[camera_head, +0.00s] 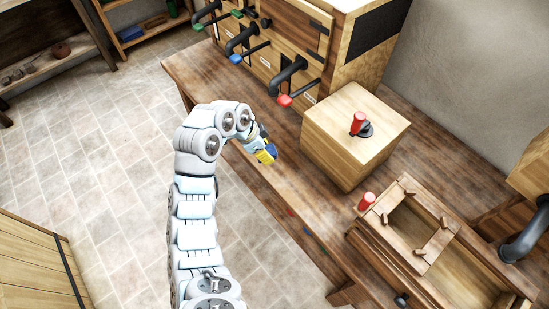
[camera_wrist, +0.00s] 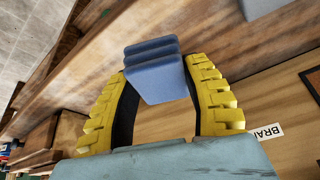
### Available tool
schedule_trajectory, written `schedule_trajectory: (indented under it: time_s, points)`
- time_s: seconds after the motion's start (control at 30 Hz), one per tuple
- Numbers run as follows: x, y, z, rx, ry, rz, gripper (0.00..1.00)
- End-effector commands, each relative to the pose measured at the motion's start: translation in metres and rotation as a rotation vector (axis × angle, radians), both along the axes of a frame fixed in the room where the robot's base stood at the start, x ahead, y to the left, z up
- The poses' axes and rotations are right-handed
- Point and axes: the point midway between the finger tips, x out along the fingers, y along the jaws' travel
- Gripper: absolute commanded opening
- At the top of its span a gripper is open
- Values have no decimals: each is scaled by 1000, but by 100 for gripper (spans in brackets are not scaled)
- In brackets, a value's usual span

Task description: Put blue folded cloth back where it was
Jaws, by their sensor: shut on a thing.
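The blue folded cloth (camera_wrist: 157,72) is between the yellow fingers of my gripper (camera_wrist: 160,85) in the wrist view. My gripper is shut on it. In the head view the cloth (camera_head: 271,151) shows as a small dark blue patch at the tip of my gripper (camera_head: 266,156), over the front part of the wooden bench (camera_head: 250,185). I cannot tell how high above the bench top it is held. Its place of origin cannot be told from these frames.
A wooden box (camera_head: 340,150) with a red-handled part on top stands right of my gripper. Levers with green, blue and red tips (camera_head: 285,100) jut from the cabinet behind. An open wooden frame (camera_head: 435,245) sits at the right. Bench space around my gripper looks clear.

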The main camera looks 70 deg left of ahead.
Motion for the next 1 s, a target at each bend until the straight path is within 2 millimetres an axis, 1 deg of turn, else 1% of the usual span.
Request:
schedule_trajectory:
  time_s: [0.03, 0.1, 0.2, 0.3, 0.57, 0.8, 1.0]
  points:
    - [6, 1, -8, -2, 2, -2, 15]
    - [14, 4, -18, -4, 0, 1, 15]
    - [23, 6, -29, -1, 2, -2, 15]
    - [29, 9, -37, 0, -1, 2, 15]
    - [37, 11, -45, 2, 0, 0, 15]
    - [37, 11, -75, -1, 1, 2, 15]
    - [36, 12, -77, 3, 0, 1, 15]
